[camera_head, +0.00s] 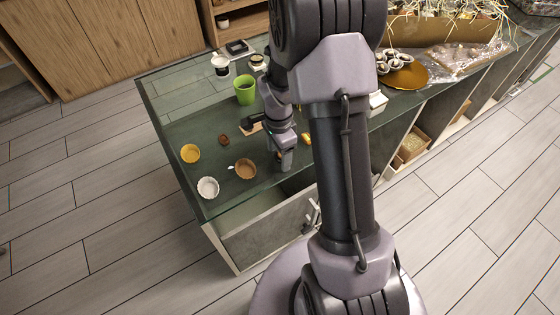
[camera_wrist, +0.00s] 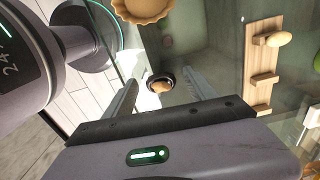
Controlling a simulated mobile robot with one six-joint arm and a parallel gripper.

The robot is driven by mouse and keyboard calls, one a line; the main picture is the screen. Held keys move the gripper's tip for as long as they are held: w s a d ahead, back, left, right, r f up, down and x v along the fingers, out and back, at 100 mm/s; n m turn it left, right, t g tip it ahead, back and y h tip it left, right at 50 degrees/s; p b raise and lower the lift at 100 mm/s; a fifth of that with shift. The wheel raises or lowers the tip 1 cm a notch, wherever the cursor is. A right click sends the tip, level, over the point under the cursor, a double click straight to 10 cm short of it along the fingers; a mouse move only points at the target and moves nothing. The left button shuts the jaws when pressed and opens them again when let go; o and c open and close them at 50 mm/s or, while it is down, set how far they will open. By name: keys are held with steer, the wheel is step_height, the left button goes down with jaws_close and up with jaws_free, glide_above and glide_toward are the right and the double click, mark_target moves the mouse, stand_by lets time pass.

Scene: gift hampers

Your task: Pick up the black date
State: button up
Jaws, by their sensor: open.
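In the wrist view a small round black-rimmed piece with a brown middle (camera_wrist: 161,84), which I take to be the black date, lies on the dark glass counter. My gripper (camera_wrist: 160,78) is open, with one finger to each side of it and a gap on both sides. In the head view my gripper (camera_head: 285,163) points down low over the counter, right of a tan cup (camera_head: 245,168). There my gripper and arm largely hide the piece. A brown date-like piece (camera_head: 224,140) lies farther left.
A yellow cup (camera_head: 190,153) and a white fluted cup (camera_head: 208,187) stand left on the counter (camera_head: 180,103). A green cup (camera_head: 245,90) stands behind. A wooden rack (camera_wrist: 262,75) is right in the wrist view. A gold plate (camera_head: 408,76) is right of my arm.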

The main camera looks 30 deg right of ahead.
steer(key=shift+r, duration=0.1)
steer(key=shift+c, duration=0.3)
steer(key=c, duration=0.9)
steer(key=shift+c, duration=0.2)
